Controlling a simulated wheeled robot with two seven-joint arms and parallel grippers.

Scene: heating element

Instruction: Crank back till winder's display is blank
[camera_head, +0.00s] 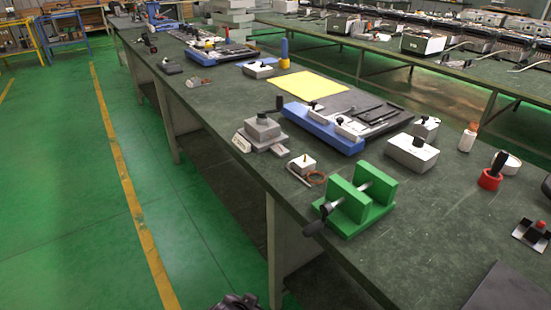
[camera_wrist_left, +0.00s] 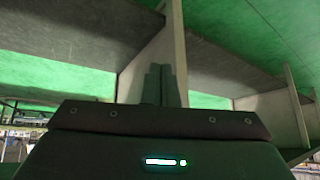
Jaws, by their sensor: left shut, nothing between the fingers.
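A green device with two upright blocks (camera_head: 362,207) sits at the near edge of the bench. A metal shaft runs through it to a crank arm with a black handle (camera_head: 314,228) that hangs over the bench edge. It looks like the winder. I see no display on it from this side. My left gripper shows in the left wrist view (camera_wrist_left: 161,84), its two fingers together and empty, away from the device. A dark part of my own body (camera_head: 237,302) shows at the bottom edge of the head view. My right gripper is not in view.
The dark green bench top (camera_head: 425,245) is clear right of the green device. A small white block (camera_head: 302,165), a grey stepped device (camera_head: 262,133) and a white box (camera_head: 411,152) stand behind it. A red-based tool (camera_head: 491,178) stands to the right. Green floor is free at left.

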